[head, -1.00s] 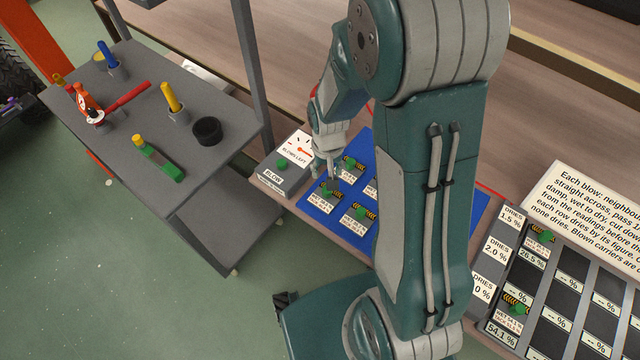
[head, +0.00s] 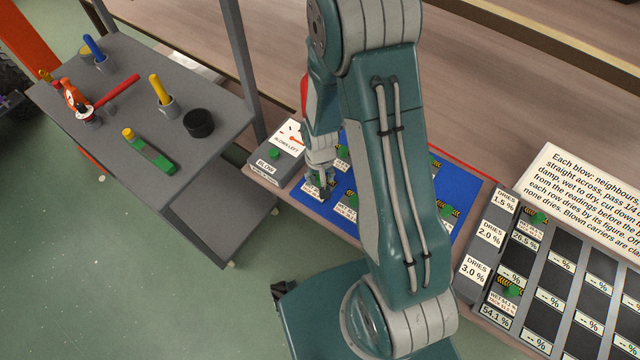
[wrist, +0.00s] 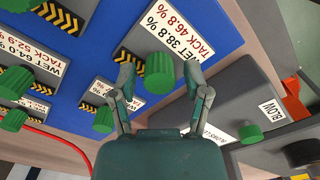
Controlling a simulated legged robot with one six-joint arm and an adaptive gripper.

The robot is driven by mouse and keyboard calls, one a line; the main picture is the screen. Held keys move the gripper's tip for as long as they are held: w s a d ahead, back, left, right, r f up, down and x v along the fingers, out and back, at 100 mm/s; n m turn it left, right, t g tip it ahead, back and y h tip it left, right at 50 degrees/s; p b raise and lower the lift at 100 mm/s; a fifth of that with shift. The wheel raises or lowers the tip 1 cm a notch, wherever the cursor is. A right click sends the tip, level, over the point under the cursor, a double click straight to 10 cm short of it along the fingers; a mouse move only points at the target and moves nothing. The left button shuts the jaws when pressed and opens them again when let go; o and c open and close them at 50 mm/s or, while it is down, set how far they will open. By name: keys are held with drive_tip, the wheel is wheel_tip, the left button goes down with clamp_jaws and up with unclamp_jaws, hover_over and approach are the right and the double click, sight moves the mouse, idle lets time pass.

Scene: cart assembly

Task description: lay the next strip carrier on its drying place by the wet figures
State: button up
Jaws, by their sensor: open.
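My gripper (wrist: 160,76) is open, its fingers on either side of the green knob (wrist: 158,72) of a strip carrier. That carrier's white label (wrist: 193,55) reads wet 38.8 %, tack 46.8 %. It lies on the blue mat (wrist: 215,22); in the head view my gripper (head: 322,190) hides most of it at the mat's near left corner. Another mat carrier (wrist: 35,80) reads wet 64.0 %, tack 52.9 %. The drying rack (head: 478,262) at right has rows marked dries 1.5, 2.0 and 3.0 %. Carriers with green knobs sit in its left column (head: 538,217), (head: 512,290).
A blow box (head: 268,168) with a green button and dial stands just left of the mat. A grey cart (head: 215,115) with tools and a black cup (head: 198,123) is farther left. An instruction sign (head: 590,190) stands behind the rack. Several rack places show only dashes.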

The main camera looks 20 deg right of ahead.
clamp_jaws()
drive_tip(key=shift+r, duration=0.15)
drive_tip(key=shift+r, duration=1.3)
